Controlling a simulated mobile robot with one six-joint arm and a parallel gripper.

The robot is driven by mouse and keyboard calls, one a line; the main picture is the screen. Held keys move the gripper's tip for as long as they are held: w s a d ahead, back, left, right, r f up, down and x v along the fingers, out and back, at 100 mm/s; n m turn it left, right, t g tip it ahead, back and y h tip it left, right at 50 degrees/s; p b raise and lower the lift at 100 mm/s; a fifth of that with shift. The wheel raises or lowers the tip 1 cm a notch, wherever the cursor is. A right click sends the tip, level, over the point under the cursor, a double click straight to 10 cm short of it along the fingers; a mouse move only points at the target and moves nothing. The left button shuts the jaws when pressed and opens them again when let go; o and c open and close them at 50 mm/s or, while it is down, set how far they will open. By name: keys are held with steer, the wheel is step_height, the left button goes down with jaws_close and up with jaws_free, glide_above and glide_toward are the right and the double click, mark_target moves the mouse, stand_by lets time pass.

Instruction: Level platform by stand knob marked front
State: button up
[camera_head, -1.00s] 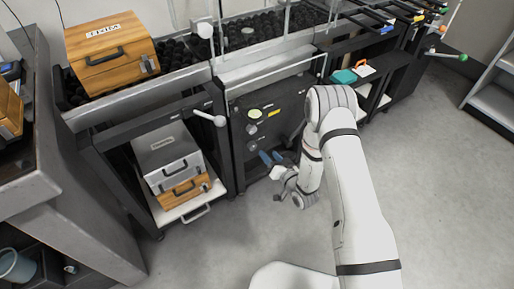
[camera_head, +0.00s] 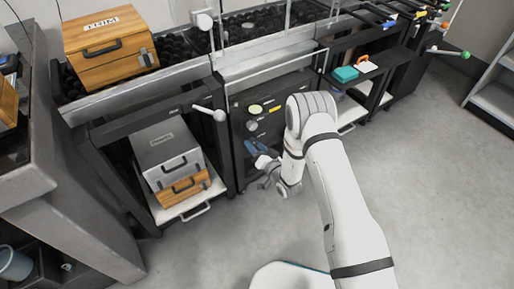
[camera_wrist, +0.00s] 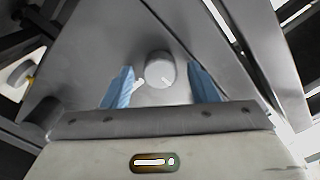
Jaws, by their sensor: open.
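A dark stand panel (camera_head: 285,98) under the bench carries round knobs and small labels. A grey knob (camera_head: 252,126) sits below a pale round one (camera_head: 255,109). In the wrist view a light grey round knob (camera_wrist: 160,70) with a white mark stands ahead, between the two blue fingers of my gripper (camera_wrist: 161,87). The fingers are apart, with gaps on both sides of the knob. In the head view my gripper (camera_head: 259,149) is low in front of the panel, and its wrist hides part of it. No "front" lettering is readable.
Another knob (camera_wrist: 20,73) with a yellow patch shows at the left of the wrist view. A wooden box (camera_head: 108,45) stands on the bench at left; a grey case (camera_head: 167,150) sits on the shelf below. A white-tipped lever (camera_head: 218,115) juts out left of the panel. Floor at right is clear.

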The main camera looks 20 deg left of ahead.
steer(key=shift+c, duration=0.4)
steer(key=shift+d, duration=0.15)
steer(key=c, duration=0.9)
steer(key=shift+m, duration=0.3)
steer(key=m, duration=0.3)
steer(key=shift+m+b, duration=0.4)
steer(key=shift+m, duration=1.6)
steer(key=shift+a, duration=0.2)
steer(key=o, duration=1)
steer(key=shift+d, duration=0.1)
